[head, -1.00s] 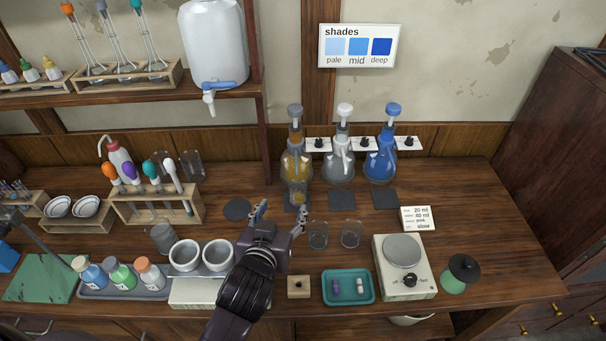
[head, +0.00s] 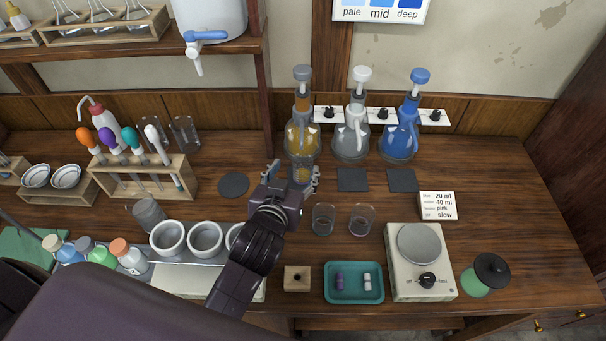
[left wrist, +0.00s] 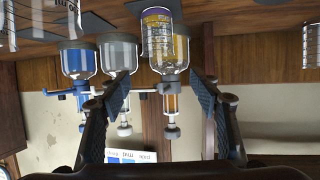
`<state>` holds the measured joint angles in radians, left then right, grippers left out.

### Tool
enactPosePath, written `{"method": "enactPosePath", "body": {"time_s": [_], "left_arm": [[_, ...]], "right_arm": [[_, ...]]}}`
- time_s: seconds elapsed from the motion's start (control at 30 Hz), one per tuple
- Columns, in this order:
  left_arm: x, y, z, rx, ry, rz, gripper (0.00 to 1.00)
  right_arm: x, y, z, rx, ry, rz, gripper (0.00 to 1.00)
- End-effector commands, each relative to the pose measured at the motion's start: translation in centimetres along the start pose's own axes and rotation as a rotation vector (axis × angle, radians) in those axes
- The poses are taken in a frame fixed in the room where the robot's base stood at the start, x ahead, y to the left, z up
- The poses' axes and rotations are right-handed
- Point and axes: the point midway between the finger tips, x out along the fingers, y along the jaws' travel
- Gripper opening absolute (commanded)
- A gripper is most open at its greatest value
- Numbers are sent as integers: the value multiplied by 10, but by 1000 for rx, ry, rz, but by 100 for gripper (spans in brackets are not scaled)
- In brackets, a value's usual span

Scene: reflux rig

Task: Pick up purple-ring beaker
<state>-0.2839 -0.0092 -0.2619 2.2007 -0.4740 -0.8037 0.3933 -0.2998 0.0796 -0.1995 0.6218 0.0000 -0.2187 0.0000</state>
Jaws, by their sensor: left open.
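A clear glass beaker (head: 301,176) with amber contents stands at the foot of the yellow-filled flask. In the upside-down left wrist view this beaker (left wrist: 160,32) shows a purple band near its base and lies between the fingers. My left gripper (head: 293,178) is open and close in front of the beaker, with its fingers pointing at it; I cannot tell if they touch it. It also shows in the left wrist view (left wrist: 160,95). Two empty beakers stand to the right, a left one (head: 323,220) and a right one (head: 361,221) with a faint purplish tint. My right gripper is not in view.
Yellow (head: 302,138), clear (head: 351,144) and blue (head: 400,140) flasks stand along the back. A teal tray (head: 354,296), a stirrer plate (head: 420,280) and a small wooden block (head: 297,279) are at the front. White crucibles (head: 205,238) stand left of my arm.

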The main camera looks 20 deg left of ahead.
Motion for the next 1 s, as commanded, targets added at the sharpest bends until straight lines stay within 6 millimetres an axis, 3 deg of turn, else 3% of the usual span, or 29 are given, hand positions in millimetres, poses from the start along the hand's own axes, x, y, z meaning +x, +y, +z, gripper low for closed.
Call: {"method": "enactPosePath", "body": {"time_s": [0.1, 0.3, 0.77, 1.0], "left_arm": [[8, 0, 18, 0, 0, 0, 57], [12, 0, 29, 0, 1, 0, 57], [49, 1, 26, 2, 0, -1, 57], [79, 2, 26, 1, 0, 0, 57]], "right_arm": [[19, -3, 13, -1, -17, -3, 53], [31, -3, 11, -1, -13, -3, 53], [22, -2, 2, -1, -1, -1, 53], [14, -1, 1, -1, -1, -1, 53]]}}
